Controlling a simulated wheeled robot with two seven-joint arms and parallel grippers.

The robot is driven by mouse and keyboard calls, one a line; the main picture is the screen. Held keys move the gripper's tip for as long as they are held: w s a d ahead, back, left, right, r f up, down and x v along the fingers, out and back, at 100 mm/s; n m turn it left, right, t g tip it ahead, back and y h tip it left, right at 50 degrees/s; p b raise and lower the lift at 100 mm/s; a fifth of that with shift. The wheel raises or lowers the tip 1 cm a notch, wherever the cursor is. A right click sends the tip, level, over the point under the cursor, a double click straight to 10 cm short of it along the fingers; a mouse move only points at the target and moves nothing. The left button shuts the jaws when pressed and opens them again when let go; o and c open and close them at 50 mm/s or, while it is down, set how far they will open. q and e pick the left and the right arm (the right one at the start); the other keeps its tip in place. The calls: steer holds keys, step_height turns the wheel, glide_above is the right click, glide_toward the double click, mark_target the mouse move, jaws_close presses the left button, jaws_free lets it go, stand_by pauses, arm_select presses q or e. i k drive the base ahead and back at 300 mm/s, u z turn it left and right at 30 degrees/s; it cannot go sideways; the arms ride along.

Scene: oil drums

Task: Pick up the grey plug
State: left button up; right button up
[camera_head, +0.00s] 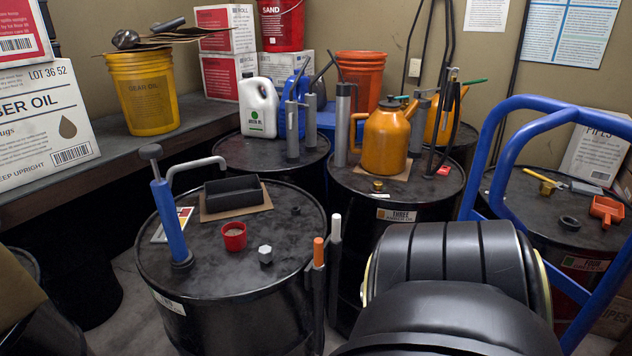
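The grey plug (265,254) is a small hexagonal piece with a pale top. It sits on the lid of the front black drum (215,281), right of a red cup (233,237) and apart from it. Neither of my grippers shows in the head view, so I cannot see whether they are open or shut. Nothing visible touches the plug.
A blue hand pump (170,222) and a black tray (233,193) share the lid. Orange-tipped (318,252) and white-tipped (335,228) rods stand at its right edge. A large black rounded form (452,264) fills the lower right. The lid's front is clear.

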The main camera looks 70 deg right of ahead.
mark_target(265, 251)
steer(key=k, duration=0.3)
steer(key=z, duration=0.9)
